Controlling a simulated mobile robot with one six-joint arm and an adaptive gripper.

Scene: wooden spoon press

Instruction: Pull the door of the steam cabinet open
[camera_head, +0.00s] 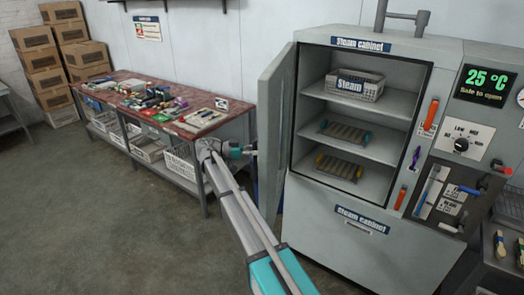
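The steam cabinet (385,240) stands at the right, and its door (275,125) is swung wide open to the left on the cabinet's left side. The inside shows: a white basket (372,92) labelled "Steam" is on the top shelf, and slatted racks (345,131) are on the shelves below. The green display (486,84) reads 25 °C, "Safe to open". My gripper (252,151) is beside the outer face of the door, near its left edge, at the end of my arm. Its fingers are small and partly hidden, so I cannot tell whether it touches the door or is open.
A red-topped workbench (205,117) with many small tools and parts stands behind my arm, with baskets (148,150) on its lower shelf. Cardboard boxes (45,82) are stacked at the back left. The grey floor (90,225) at the left front is clear. A control panel (462,145) with levers is right of the opening.

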